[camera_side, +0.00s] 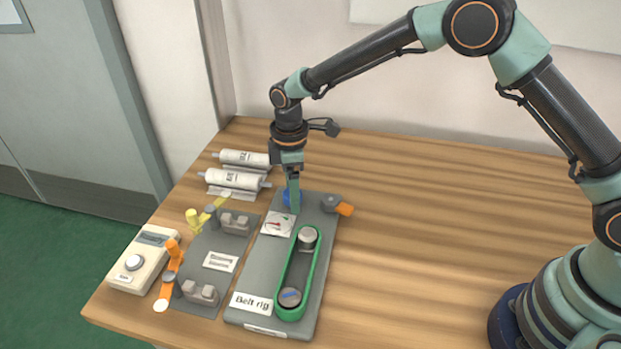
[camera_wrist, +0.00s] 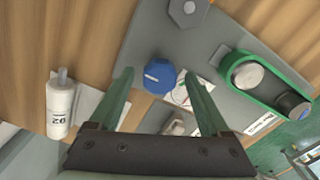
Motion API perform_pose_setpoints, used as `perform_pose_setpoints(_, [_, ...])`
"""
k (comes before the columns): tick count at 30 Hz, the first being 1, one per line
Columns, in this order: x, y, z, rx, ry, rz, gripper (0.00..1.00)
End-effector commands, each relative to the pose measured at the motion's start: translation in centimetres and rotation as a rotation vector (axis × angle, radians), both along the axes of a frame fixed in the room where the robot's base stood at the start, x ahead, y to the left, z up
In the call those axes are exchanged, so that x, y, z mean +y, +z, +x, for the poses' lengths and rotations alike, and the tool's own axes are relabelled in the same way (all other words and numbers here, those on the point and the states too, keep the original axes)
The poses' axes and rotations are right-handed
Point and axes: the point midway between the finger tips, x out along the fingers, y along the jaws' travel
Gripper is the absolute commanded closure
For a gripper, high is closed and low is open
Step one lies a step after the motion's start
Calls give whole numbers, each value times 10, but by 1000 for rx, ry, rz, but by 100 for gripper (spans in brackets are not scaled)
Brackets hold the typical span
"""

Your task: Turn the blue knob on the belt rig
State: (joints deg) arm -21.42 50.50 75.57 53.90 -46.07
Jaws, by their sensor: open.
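The blue knob (camera_wrist: 160,76) sits on the grey belt rig board (camera_wrist: 135,42). It is faceted and has a pale line mark on top. In the side view the knob (camera_side: 287,198) is partly hidden behind my gripper (camera_side: 293,205), at the far end of the belt rig (camera_side: 262,262). In the wrist view my gripper (camera_wrist: 155,82) is open, with one finger on each side of the knob and a visible gap to each. The side view shows the gripper pointing down at the knob. I cannot tell whether the fingertips are level with it.
A green belt (camera_side: 282,297) runs around two pulleys on the rig. A grey part with an orange handle (camera_side: 344,209) is at its right edge. White rollers (camera_side: 232,179), a grey plate (camera_side: 190,243) and a meter box (camera_side: 143,262) lie to the left. The table at right is clear.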

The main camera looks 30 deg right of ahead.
Motion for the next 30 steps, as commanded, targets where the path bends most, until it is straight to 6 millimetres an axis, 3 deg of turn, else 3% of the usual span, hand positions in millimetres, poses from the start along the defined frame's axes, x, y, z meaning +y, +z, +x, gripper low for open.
perform_pose_setpoints(5, [0,0,0,0,0,0,19])
perform_pose_setpoints(9, [0,0,0,0,0,0,73])
perform_pose_setpoints(11, [0,0,0,0,0,0,96])
perform_pose_setpoints(12, [0,0,0,0,0,0,100])
perform_pose_setpoints(22, [0,1,0,1,-50,-1,100])
perform_pose_setpoints(30, [0,1,0,1,-226,0,100])
